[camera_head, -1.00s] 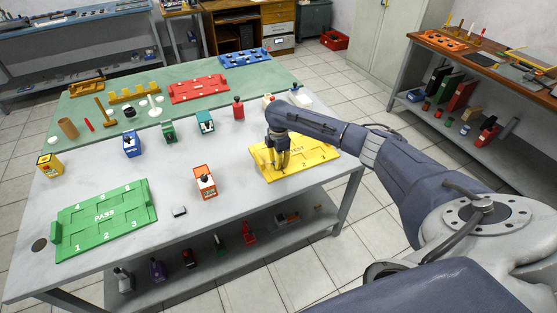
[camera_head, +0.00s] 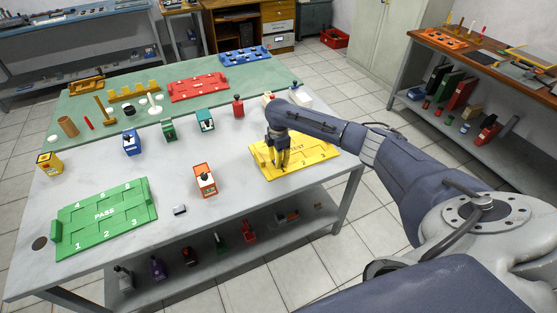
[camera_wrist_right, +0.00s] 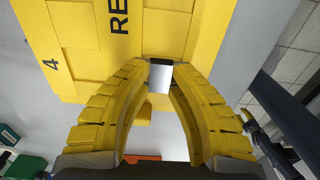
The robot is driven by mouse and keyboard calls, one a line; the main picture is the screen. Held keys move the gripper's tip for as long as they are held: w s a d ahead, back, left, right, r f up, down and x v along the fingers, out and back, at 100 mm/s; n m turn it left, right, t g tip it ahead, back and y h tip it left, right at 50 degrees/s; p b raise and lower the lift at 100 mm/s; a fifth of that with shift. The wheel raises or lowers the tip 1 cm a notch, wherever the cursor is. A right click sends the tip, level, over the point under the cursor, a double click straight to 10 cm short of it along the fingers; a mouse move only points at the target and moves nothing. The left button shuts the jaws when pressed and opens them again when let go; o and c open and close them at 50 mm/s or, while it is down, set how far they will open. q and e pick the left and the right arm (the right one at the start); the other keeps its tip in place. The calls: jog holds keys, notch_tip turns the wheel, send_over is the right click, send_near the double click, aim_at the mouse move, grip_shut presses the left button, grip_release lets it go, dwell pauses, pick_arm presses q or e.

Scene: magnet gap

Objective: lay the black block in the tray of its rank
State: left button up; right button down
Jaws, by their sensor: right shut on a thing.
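My right gripper (camera_head: 280,164) is over the left part of the yellow tray (camera_head: 315,161) in the head view. In the right wrist view its yellow fingers (camera_wrist_right: 160,72) are shut on a small block (camera_wrist_right: 160,76), which shows a light grey face and a thin dark edge. The yellow tray (camera_wrist_right: 172,34) lies beyond the fingertips, with "RE" and a "4" readable; whether the block touches it I cannot tell. A small dark block with a pale top (camera_head: 180,210) lies on the table. The green tray (camera_head: 145,228) marked PASS is at the left. My left gripper is out of view.
An orange device (camera_head: 204,181) stands left of the yellow tray. Blue (camera_head: 131,144), green (camera_head: 169,131) and teal (camera_head: 204,121) devices and a red bottle-like item (camera_head: 238,108) stand behind. A red tray (camera_head: 198,88) lies farther back.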

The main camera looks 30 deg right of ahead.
jog(key=shift+f, duration=0.1)
jog(key=c, duration=1.2)
grip_release()
jog(key=shift+o, duration=0.2)
jog(key=shift+r, duration=2.25)
jog(key=shift+c, duration=0.2)
jog(key=shift+o, duration=0.5)
jog(key=o, duration=0.5)
